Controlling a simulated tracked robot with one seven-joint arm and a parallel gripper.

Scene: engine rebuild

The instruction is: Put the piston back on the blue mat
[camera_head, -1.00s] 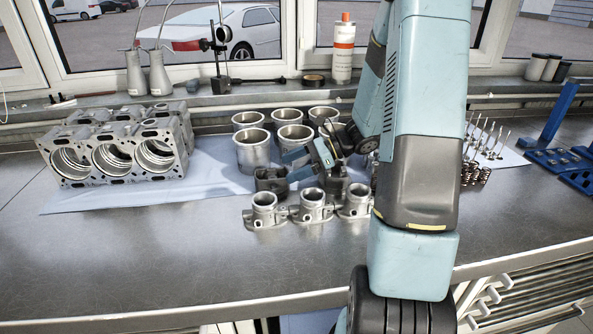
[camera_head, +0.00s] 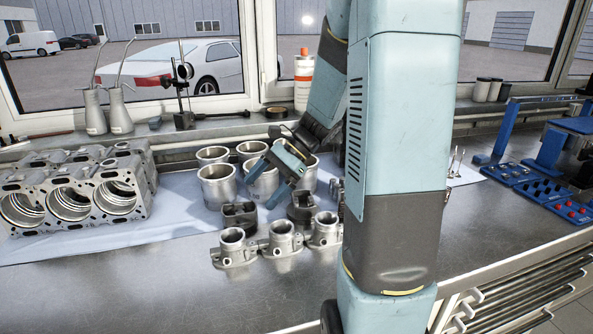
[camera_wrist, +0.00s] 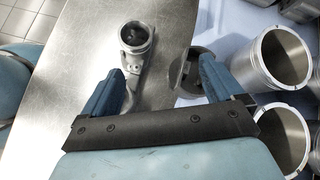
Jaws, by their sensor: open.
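The pale blue mat (camera_head: 170,212) lies on the metal bench. Two dark grey pistons stand near its front edge: a left piston (camera_head: 239,216) and a right piston (camera_head: 301,208). My gripper (camera_head: 263,185) is open and empty above and between them, in front of the cylinder liners. In the wrist view, one piston (camera_wrist: 188,72) shows beside the right finger at the edge of the mat (camera_wrist: 221,22), partly hidden by that finger. I cannot tell which piston it is. My gripper (camera_wrist: 160,85) has its fingers wide apart.
Several cylinder liners (camera_head: 217,187) stand behind the pistons. An engine block (camera_head: 75,190) is at the left. A row of metal flanged housings (camera_head: 283,238) stands in front. Blue trays (camera_head: 550,197) are at the right. The front left bench is clear.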

